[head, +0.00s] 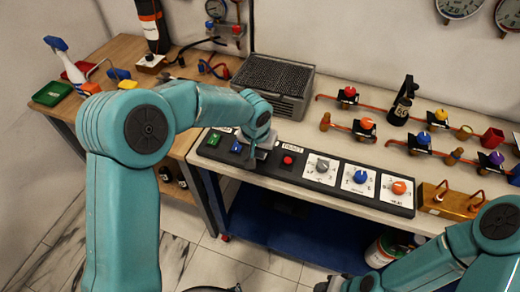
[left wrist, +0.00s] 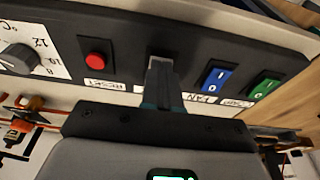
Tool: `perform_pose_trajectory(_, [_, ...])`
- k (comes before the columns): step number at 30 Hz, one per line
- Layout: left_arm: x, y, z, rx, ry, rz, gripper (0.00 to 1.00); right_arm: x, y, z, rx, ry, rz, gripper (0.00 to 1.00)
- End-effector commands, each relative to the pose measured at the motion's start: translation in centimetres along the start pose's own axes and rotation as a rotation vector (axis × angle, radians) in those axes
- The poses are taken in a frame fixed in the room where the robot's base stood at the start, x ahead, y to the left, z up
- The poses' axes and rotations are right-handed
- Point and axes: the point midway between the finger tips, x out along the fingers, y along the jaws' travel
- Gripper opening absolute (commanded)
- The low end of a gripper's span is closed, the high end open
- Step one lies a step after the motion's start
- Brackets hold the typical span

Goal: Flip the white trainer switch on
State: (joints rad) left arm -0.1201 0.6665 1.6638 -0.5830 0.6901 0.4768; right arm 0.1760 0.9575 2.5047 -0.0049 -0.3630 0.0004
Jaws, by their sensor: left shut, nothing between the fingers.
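The black control panel (head: 300,173) lies along the front of the bench. My left gripper (head: 251,160) is shut and empty, its fingertips at the panel between the blue switch (head: 236,148) and the red button (head: 287,160). The white switch is hidden in the head view. In the left wrist view, a pale grey patch (left wrist: 160,52), perhaps the white switch, shows just past the shut fingertips (left wrist: 161,66). I cannot tell its position or whether the fingers touch it. My right arm enters at the lower right; its gripper's fingers do not show clearly.
A green switch (head: 215,139) sits left of the blue one. Valves on copper pipes (head: 367,124) fill the bench's right side.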

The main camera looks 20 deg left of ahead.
Motion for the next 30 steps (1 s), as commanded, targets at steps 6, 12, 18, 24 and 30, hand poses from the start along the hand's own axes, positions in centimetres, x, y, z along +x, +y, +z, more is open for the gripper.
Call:
perform_pose_trajectory(6, [1.4, 0.0, 0.5, 0.001, 0.004, -0.001, 0.00, 2.3, 0.8, -0.1, 0.000, 0.000, 0.000, 0.43])
perform_pose_trajectory(12, [0.6, 0.0, 0.3, 0.001, 0.003, -0.001, 0.00, 1.4, 0.5, 0.0, 0.000, 0.000, 0.000, 0.43])
perform_pose_trajectory(18, [0.4, 0.0, -0.1, 0.001, 0.003, -0.001, 0.00, 1.1, 0.4, 0.0, 0.000, 0.000, 0.000, 0.43])
perform_pose_trajectory(24, [0.1, 0.0, -1.1, -0.001, 0.004, -0.001, 0.00, 0.5, 0.2, 0.0, 0.000, 0.000, 0.000, 0.43])
perform_pose_trajectory(30, [0.2, 0.0, -1.3, 0.000, 0.002, -0.001, 0.00, 0.5, 0.2, 0.0, 0.000, 0.000, 0.000, 0.43])
